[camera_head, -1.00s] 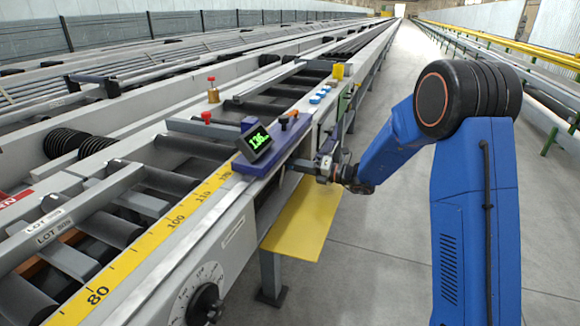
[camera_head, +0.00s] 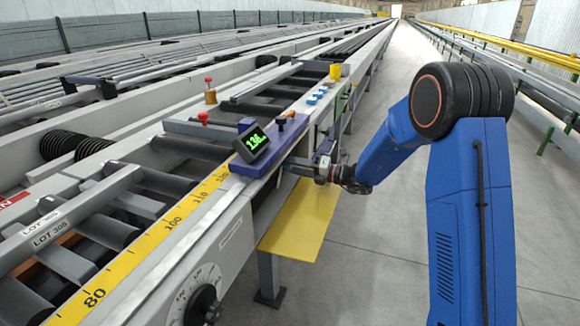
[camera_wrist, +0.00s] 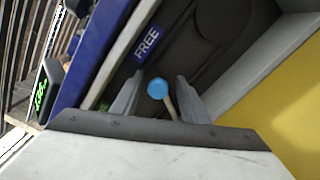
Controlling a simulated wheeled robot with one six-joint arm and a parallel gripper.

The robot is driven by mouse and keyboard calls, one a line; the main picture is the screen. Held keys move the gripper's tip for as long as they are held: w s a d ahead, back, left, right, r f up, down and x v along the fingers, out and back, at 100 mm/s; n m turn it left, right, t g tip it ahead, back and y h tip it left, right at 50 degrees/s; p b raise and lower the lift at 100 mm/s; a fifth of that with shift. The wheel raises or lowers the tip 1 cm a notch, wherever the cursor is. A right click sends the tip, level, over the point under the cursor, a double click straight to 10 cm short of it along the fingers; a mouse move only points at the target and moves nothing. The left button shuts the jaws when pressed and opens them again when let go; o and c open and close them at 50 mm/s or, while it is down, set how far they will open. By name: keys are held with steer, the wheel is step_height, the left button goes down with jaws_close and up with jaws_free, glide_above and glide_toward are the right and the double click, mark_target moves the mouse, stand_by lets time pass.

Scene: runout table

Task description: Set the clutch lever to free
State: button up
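The clutch lever is a thin pale stem with a round blue knob (camera_wrist: 158,88), seen in the wrist view. My gripper (camera_wrist: 158,100) is open, with one grey finger on each side of the lever. Gaps show between the knob and both fingers, and I cannot tell any contact. A blue label reading FREE (camera_wrist: 146,43) lies above the knob, slightly left, on the dark recessed face. In the head view my gripper (camera_head: 306,166) is at the side of the table, below the purple block; the lever cannot be made out there.
A purple block (camera_head: 243,167) carries a green-lit display (camera_head: 255,140). A yellow plate (camera_head: 300,220) juts out below my gripper. A dial (camera_head: 204,300) sits on the table's near side. Blue buttons (camera_head: 318,95) lie farther along the edge. The grey floor to the right is open.

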steer(key=shift+d, duration=0.1)
steer(key=v, duration=1.7)
steer(key=shift+d, duration=0.1)
steer(key=shift+s, duration=0.1)
steer(key=s+a+r+n+g+h, duration=0.1)
steer(key=s+r+n+g+h, duration=0.2)
steer(key=s+n, duration=0.8)
steer(key=s+a+r+n+g+h, duration=0.1)
steer(key=s+n+g+h, duration=0.45)
steer(key=s, duration=0.95)
steer(key=s+d+n+t+h, duration=0.7)
steer(key=s+d+n+h, duration=0.1)
steer(key=s+d+n, duration=0.8)
steer(key=shift+s+n, duration=0.55)
steer(key=shift+n, duration=0.3)
